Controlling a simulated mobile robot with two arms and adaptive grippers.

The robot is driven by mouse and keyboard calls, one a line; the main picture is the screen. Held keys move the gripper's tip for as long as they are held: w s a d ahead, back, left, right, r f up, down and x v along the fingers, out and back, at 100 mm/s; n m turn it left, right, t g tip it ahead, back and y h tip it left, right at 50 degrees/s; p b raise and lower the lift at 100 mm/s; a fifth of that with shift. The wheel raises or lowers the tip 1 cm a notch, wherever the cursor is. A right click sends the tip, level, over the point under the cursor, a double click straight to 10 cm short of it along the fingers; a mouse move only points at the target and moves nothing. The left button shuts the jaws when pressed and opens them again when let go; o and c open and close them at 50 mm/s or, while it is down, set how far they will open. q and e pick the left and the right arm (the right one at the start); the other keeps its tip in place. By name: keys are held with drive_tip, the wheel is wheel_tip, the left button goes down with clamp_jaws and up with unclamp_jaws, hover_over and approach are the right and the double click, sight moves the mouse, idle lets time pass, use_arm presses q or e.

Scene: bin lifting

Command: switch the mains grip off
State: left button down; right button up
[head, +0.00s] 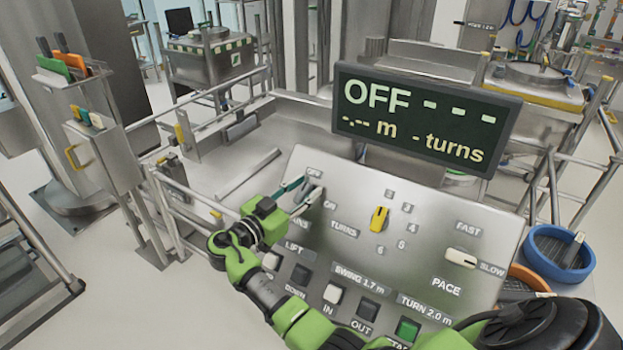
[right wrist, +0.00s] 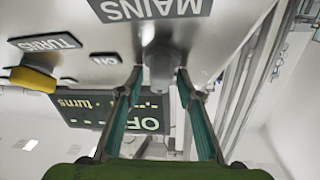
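The mains grip (head: 314,196) is a pale handle at the upper left of the sloping control panel (head: 480,215), between the OFF and ON labels and above the MAINS label. In the right wrist view the mains grip (right wrist: 160,62) stands between my teal fingertips. My right gripper (head: 303,190) reaches it from the lower left; its fingers are open on either side, with a narrow gap visible. Which label the grip points at is hard to tell. The display (head: 425,118) reads OFF with dashes for metres and turns. My left gripper is not in view.
The panel also has a yellow turns knob (head: 379,218), a white pace knob (head: 461,258), a green start button (head: 407,329) and several black and white buttons close under my right arm. Rails (head: 165,215) stand at left; a blue tub (head: 558,262) is at right.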

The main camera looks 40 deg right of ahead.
drive_tip(key=shift+a+r, duration=0.1)
drive_tip(key=shift+a, duration=0.1)
drive_tip(key=shift+s, duration=0.1)
drive_tip(key=shift+c, duration=1.1)
clamp_jaws()
drive_tip(key=shift+n+t+b, duration=0.6)
drive_tip(key=shift+n+b, duration=0.2)
drive_tip(key=shift+b, duration=0.1)
drive_tip(key=shift+n+t+y+b, duration=0.3)
drive_tip(key=shift+n+t, duration=0.2)
drive_tip(key=shift+n, duration=0.3)
drive_tip(key=shift+r, duration=0.1)
drive_tip(key=shift+o, duration=1.1)
unclamp_jaws()
drive_tip(key=shift+w+d, duration=0.1)
drive_tip(key=shift+w, duration=0.1)
